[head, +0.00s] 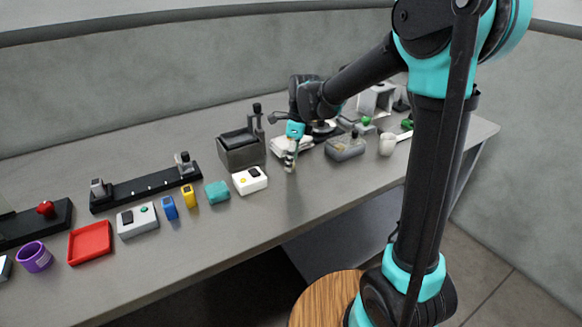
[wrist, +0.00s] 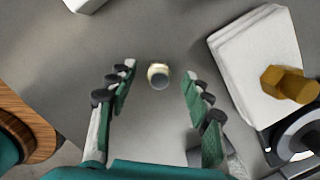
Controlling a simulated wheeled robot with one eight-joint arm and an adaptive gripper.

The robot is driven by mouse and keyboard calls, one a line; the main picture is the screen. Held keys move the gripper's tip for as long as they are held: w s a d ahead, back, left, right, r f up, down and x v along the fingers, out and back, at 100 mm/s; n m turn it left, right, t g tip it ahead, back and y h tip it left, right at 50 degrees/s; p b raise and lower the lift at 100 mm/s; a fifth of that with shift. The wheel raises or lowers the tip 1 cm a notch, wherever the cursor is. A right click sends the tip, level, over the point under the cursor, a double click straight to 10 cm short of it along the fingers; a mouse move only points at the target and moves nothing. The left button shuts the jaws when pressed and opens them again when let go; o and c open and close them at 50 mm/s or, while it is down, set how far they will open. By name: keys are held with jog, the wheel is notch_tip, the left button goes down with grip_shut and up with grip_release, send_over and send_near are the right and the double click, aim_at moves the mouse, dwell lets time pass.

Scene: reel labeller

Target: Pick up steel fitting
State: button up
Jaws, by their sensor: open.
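A small round metal piece (wrist: 158,77), which looks like the steel fitting, stands on the grey table in the wrist view. It has a pale rim and a grey top. My gripper (wrist: 157,73) is open, its two green-padded fingers on either side of the piece, with gaps to both; contact is not visible. In the head view my gripper (head: 290,160) points down over the table, between the white box and the grey tray. The fitting cannot be made out clearly there.
A white stack (wrist: 262,60) with a brass-coloured hex piece (wrist: 290,84) on it lies right of my gripper. A white box (head: 250,180), a dark bin (head: 240,150), a grey tray (head: 346,148) and a white cup (head: 387,145) stand around. The table's front edge is close.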

jog(key=shift+a+f, duration=0.1)
jog(key=shift+f, duration=0.55)
grip_shut()
jog(key=shift+r, duration=0.1)
